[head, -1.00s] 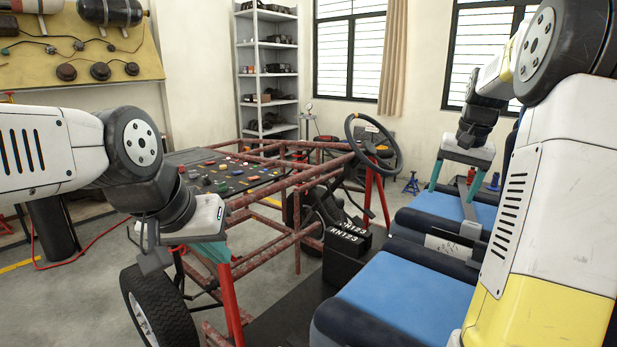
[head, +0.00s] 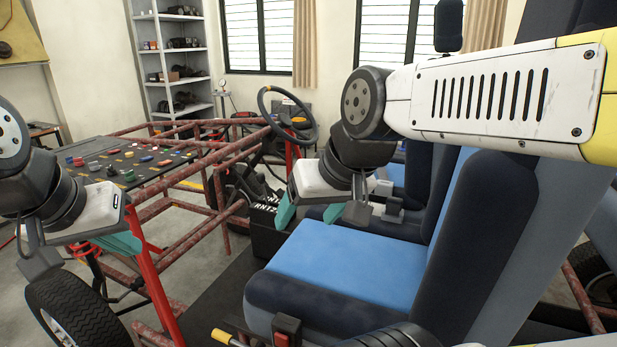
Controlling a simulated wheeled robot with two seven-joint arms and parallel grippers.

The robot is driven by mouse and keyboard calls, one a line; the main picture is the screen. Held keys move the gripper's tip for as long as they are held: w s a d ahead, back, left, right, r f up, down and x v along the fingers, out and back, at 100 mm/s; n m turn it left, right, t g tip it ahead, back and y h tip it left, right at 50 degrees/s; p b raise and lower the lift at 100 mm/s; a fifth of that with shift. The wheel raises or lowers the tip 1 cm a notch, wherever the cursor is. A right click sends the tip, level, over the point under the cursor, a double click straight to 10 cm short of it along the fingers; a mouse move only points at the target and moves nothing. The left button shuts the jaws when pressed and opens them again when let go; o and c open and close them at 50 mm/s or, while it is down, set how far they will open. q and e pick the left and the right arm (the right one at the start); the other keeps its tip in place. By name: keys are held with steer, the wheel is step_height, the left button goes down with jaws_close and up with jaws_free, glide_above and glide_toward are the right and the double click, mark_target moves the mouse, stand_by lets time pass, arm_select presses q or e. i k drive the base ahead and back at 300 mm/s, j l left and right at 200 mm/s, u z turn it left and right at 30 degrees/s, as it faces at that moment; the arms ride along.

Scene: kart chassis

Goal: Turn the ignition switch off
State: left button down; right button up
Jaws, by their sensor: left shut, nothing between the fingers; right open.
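I cannot pick out the ignition switch for certain in the head view. A black panel with several coloured switches (head: 128,162) lies on the red tube frame at the left. A small red part in a dark housing (head: 288,326) shows at the near bottom edge, beside the blue seat; I cannot tell what it is. My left gripper (head: 122,244) is shut and empty, in front of the panel and above the front wheel.
The steering wheel (head: 288,112) stands behind my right gripper. The blue seat (head: 345,265) and its tall backrest (head: 490,230) fill the right side. A yellow-tipped lever (head: 222,336) is at the bottom. Red frame tubes (head: 160,290) and a tyre (head: 75,305) are at the left.

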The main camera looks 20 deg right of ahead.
mark_target(94, 166)
steer(key=u, duration=0.8)
steer(key=i+j, duration=0.15)
steer(key=j, duration=0.2)
steer(key=i+j+z, duration=0.1)
steer(key=j, duration=0.25)
steer(key=i+j, duration=0.2)
steer(key=j, duration=0.15)
steer(key=i+j+z, duration=0.1)
steer(key=j, duration=0.25)
steer(key=i+j, duration=0.15)
steer(key=j, duration=0.2)
steer(key=i+j+z, duration=0.2)
steer(key=i, duration=0.8)
steer(key=i+l, duration=0.05)
steer(key=l, duration=0.05)
